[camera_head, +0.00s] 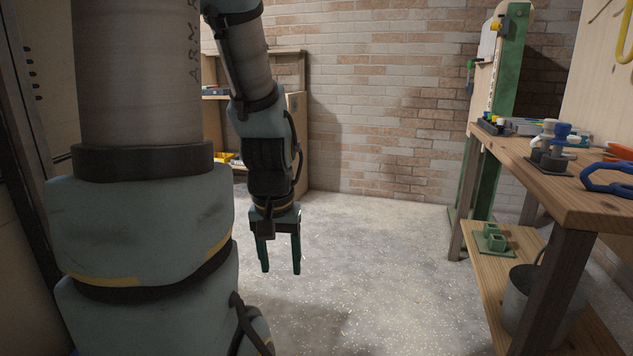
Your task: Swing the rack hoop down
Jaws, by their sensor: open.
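My gripper (280,268) hangs in mid-air left of the middle, pointing down. Its two dark green fingers are apart with nothing between them. No part that I can clearly tell is the rack hoop shows. A yellow curved piece (625,40) is cut off by the right edge, in front of a pale wooden panel (598,75); I cannot tell if it belongs to the rack. My gripper is far to the left of it and lower.
A wooden workbench (590,205) stands at the right with small items and a blue looped object (606,180) on top. A grey bucket (530,305) is on its lower shelf. A green post (508,65) rises behind. A wooden shelf unit (296,125) stands behind my arm. The speckled floor (390,265) between is clear.

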